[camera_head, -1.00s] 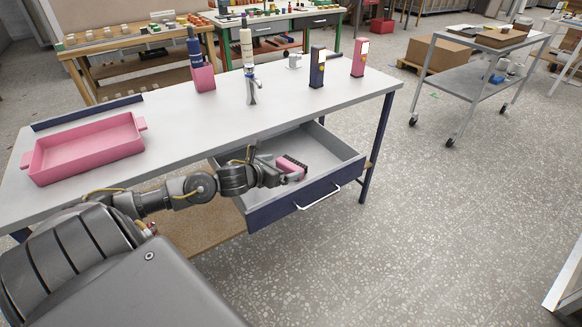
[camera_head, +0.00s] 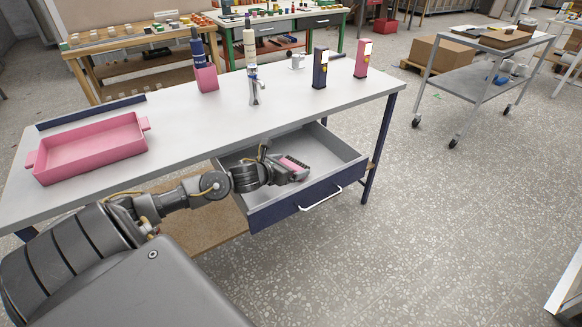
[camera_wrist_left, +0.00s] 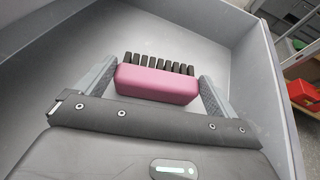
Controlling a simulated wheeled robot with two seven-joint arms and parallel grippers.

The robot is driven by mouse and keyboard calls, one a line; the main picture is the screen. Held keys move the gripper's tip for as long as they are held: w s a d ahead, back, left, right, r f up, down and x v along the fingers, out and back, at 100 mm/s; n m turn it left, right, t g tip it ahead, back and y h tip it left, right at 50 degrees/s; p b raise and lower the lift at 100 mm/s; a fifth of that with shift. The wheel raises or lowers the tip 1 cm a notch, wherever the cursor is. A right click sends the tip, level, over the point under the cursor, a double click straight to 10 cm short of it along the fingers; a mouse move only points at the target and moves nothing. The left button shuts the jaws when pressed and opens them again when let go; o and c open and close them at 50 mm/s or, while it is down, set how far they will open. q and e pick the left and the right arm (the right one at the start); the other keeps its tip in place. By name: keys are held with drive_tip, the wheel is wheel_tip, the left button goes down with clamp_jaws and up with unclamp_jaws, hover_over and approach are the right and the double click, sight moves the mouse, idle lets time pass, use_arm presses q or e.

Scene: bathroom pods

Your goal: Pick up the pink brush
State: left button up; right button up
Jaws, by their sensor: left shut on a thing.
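The pink brush (camera_wrist_left: 158,84), a block with a row of black bristles, is in the open drawer (camera_head: 335,163). It also shows in the head view (camera_head: 292,163), partly covered by my gripper. My left gripper (camera_head: 296,172) reaches down into the drawer. In the left wrist view my left gripper (camera_wrist_left: 158,88) has one finger at each end of the brush and is shut on it. The brush is at or just above the drawer floor; I cannot tell which. My right gripper is not in view.
The drawer walls surround my gripper, and its front has a white handle (camera_head: 320,198). On the tabletop above stand a pink tray (camera_head: 92,165), a pink holder (camera_head: 206,78), a tap (camera_head: 255,90), and dark blue (camera_head: 319,68) and pink (camera_head: 362,60) dispensers. The tabletop's middle is clear.

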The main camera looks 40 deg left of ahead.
sight(289, 158)
use_arm(q)
wheel_tip(289, 158, up, 3)
drive_tip(key=s+d+r, duration=1)
drive_tip(key=s+d+f+m+g+h, duration=0.1)
drive_tip(key=d+m+h, duration=0.1)
drive_tip(key=d, duration=1.2)
drive_tip(key=s+d+f+m+h, duration=0.1)
drive_tip(key=d+f+m+h, duration=0.1)
drive_tip(key=d, duration=1.2)
drive_tip(key=shift+s+d+f+m+g+h+p, duration=0.25)
drive_tip(key=shift+d+m+g+h+p, duration=0.2)
drive_tip(key=shift+m+h, duration=0.5)
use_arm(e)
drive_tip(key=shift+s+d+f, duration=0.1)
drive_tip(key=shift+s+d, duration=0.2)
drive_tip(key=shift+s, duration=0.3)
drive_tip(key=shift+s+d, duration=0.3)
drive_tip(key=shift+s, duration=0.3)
